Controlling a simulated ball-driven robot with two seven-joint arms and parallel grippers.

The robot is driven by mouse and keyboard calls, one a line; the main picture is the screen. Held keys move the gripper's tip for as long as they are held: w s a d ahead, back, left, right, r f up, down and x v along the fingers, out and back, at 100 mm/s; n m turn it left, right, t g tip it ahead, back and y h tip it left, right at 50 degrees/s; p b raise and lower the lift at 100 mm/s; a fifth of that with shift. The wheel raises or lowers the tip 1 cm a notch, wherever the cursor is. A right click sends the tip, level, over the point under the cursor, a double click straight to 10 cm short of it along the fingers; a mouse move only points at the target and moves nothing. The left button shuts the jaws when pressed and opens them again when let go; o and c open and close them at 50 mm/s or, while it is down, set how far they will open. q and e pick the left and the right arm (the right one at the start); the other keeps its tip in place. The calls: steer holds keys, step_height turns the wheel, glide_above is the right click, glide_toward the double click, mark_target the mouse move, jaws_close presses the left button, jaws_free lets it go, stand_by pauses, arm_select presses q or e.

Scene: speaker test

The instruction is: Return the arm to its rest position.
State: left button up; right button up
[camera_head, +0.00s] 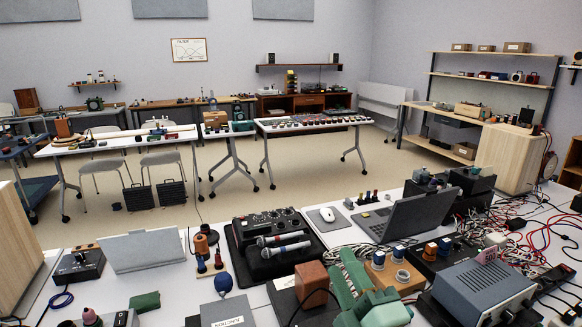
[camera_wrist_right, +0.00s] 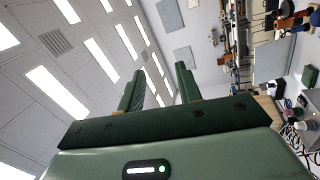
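My right gripper (camera_head: 341,263) shows as green fingers and a green body at the bottom of the head view, right of centre, in front of the workbench. In the right wrist view its two dark green fingers (camera_wrist_right: 160,70) stand apart with nothing between them. Behind them are the ceiling and a wall turned sideways, so the hand is tilted well away from the bench top. The rest of the right arm is hidden below the frame. My left gripper and arm do not show in either view.
Close around the right gripper in the head view are a brown block (camera_head: 312,283), a grey metal box (camera_head: 483,289) and an open laptop (camera_head: 407,215). Two microphones (camera_head: 284,249) lie on a black case. Cables (camera_head: 520,234) tangle at right. Open floor (camera_head: 300,187) lies beyond the bench.

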steer(key=s+d+f+m+g+h, duration=0.3)
steer(key=d+f+m+h, duration=0.1)
steer(key=d+f, duration=0.35)
steer(key=s+d+f+m+g+h, duration=0.35)
steer(key=d+f+m+h, duration=0.2)
steer(key=f, duration=0.25)
steer(key=s+d+f+m+g+h, duration=0.1)
steer(key=s+d+f+g, duration=0.3)
steer(key=s+f, duration=0.2)
steer(key=s+d+f+m+g, duration=0.2)
steer(key=s+d+f+g, duration=0.25)
steer(key=s, duration=0.25)
steer(key=s+a+f+g+y, duration=0.1)
steer(key=s+a+f, duration=0.1)
steer(key=f, duration=0.7)
steer(key=s+a+f+y, duration=0.1)
steer(key=s+f, duration=0.1)
steer(key=f, duration=0.7)
steer(key=s+a+f+g+y, duration=0.1)
steer(key=s+a+f, duration=0.1)
steer(key=f, duration=0.7)
steer(key=s+f+m+g, duration=0.1)
steer(key=s+f, duration=0.5)
steer(key=s, duration=0.3)
steer(key=s+f+m+g+y, duration=0.1)
steer(key=s+f+m, duration=0.1)
steer(key=s+f, duration=0.5)
steer(key=shift+s+d+f+g, duration=0.15)
steer(key=shift+s+g, duration=0.15)
steer(key=shift+s, duration=0.65)
